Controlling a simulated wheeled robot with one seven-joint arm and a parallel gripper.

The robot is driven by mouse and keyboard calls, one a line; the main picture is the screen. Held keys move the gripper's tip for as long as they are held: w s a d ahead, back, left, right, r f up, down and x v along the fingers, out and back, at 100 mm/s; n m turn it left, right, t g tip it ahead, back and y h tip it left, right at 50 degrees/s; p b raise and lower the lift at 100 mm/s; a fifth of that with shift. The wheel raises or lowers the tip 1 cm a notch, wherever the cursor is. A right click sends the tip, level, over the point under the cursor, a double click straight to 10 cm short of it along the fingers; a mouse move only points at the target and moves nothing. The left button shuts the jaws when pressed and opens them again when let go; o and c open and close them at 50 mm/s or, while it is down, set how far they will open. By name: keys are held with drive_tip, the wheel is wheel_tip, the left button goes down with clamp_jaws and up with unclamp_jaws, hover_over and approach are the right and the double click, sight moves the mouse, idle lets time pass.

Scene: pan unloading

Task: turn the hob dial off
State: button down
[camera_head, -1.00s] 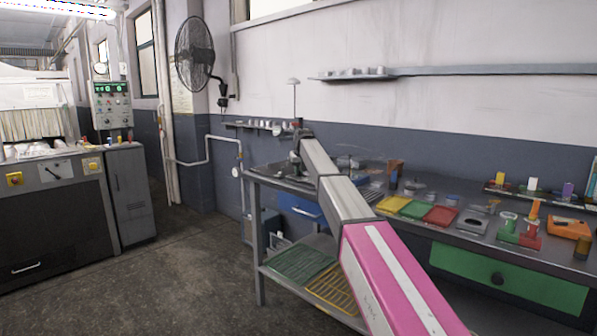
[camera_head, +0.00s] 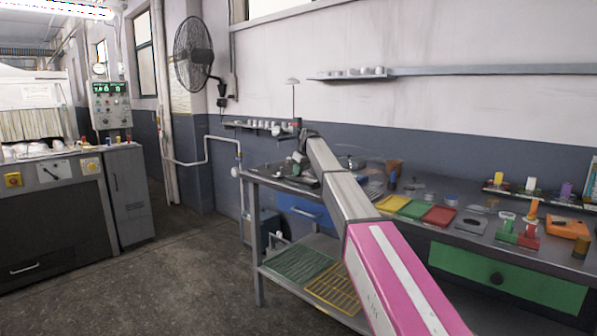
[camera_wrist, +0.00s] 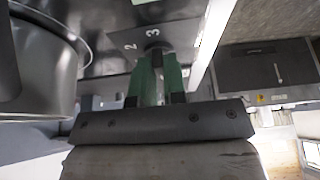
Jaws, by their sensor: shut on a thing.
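The hob dial (camera_wrist: 156,46) is a small dark knob on the dark hob panel in the wrist view. Pale numerals 2 and 3 are printed beside it. My gripper (camera_wrist: 157,62) has green fingers and is shut on the dial, one finger on each side. The fingers hide most of the dial, so I cannot tell its setting. A large grey metal pan (camera_wrist: 40,75) is close by at the left of the wrist view. In the head view my arm reaches to the bench's far left end; the dial cannot be made out there.
The workbench (camera_head: 455,235) carries yellow, green and red trays (camera_head: 438,216), with pots and blocks to their right. A wire rack (camera_head: 335,288) lies on the lower shelf. A wall fan (camera_head: 194,53) hangs behind. The floor at left is open.

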drive_tip(key=shift+f, duration=0.2)
drive_tip(key=c, duration=1.2)
unclamp_jaws()
drive_tip(key=shift+f, duration=0.1)
drive_tip(key=shift+r, duration=0.2)
drive_tip(key=v, duration=1)
drive_tip(key=shift+r, duration=0.3)
